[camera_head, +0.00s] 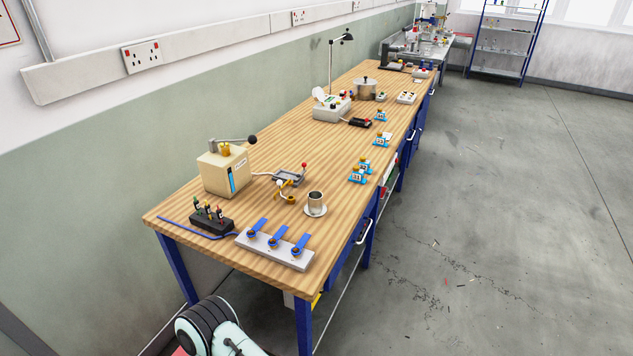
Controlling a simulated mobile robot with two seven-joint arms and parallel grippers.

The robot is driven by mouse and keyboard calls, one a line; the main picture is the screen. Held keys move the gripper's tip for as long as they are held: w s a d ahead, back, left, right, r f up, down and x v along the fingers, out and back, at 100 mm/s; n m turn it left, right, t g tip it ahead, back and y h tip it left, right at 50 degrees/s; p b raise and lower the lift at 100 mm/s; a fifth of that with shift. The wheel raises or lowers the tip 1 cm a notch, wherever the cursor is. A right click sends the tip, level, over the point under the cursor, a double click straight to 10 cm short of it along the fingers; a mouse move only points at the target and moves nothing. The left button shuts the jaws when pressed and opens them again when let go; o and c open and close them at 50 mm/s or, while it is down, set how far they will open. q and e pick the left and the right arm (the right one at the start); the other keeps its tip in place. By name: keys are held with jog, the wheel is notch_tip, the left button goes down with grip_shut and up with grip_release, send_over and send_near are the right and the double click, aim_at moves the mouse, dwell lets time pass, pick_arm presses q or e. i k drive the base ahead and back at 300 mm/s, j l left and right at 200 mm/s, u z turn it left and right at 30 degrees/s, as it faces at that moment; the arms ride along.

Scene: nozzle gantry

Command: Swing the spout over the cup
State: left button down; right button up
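A small grey metal cup (315,198) stands upright on a white saucer (316,211) near the right edge of the wooden bench. Just left of it is a brass spout (285,188) beside a small grey frame (291,177) with a red-knobbed post (304,167). The spout appears to the left of the cup and apart from it, not over it. A pale hose joins it to a cream box (224,172) with a black-knobbed lever. Neither gripper is in view; only a link of my arm shows at the bottom edge.
A white panel with several blue levers (274,249) lies at the near end, beside a black block (212,219) with coloured connectors. Several blue units (358,176) line the right edge. Farther back are a pot (365,90) and a lamp. Open floor lies right of the bench.

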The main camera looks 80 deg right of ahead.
aim_at(280, 183)
jog(key=z, duration=3.25)
